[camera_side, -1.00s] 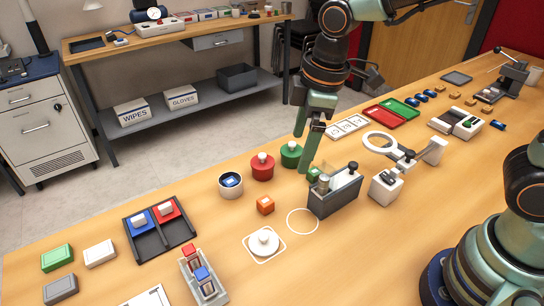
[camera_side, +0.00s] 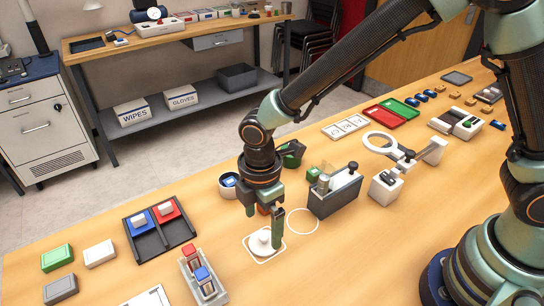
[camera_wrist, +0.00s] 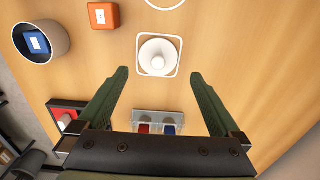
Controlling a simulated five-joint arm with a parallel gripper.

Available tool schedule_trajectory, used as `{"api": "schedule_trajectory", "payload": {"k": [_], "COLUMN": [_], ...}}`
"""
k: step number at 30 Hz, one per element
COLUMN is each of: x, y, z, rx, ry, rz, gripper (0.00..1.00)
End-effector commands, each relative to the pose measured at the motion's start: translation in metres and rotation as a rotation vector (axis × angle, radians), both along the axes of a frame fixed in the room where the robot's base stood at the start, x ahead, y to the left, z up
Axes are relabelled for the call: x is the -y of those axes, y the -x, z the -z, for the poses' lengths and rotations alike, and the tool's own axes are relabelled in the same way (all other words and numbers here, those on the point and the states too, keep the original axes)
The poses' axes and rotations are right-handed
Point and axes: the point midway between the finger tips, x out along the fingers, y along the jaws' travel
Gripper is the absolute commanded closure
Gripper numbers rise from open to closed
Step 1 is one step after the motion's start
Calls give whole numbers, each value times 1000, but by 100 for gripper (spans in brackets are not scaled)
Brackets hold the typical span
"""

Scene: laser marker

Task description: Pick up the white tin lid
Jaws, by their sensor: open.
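The white tin lid (camera_side: 261,243) is a round disc with a knob on top. It lies inside a white outlined square on the table, and it also shows in the wrist view (camera_wrist: 158,57). My gripper (camera_side: 263,226) is open and points down just above the lid in the side view. In the wrist view the green fingers (camera_wrist: 156,72) are spread wide on either side, with the lid ahead between their tips. Nothing is held. One finger partly covers the right edge of the lid in the side view.
An orange block (camera_wrist: 103,16) and an open round tin with a blue block (camera_wrist: 41,42) sit close to the lid. A dark grey box (camera_side: 335,196) stands to the right. A rack with red and blue pieces (camera_side: 203,278) is in front at left.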

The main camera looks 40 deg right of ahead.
Motion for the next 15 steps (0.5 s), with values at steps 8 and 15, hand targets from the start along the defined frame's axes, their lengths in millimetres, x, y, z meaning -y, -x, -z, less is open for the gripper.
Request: {"api": "schedule_trajectory", "payload": {"k": [8,15], "x": [3,2], "y": [-2,-3], "z": [31,53], "rx": [-3,0], "ry": [2,0], "rz": [1,1], "gripper": [0,0]}}
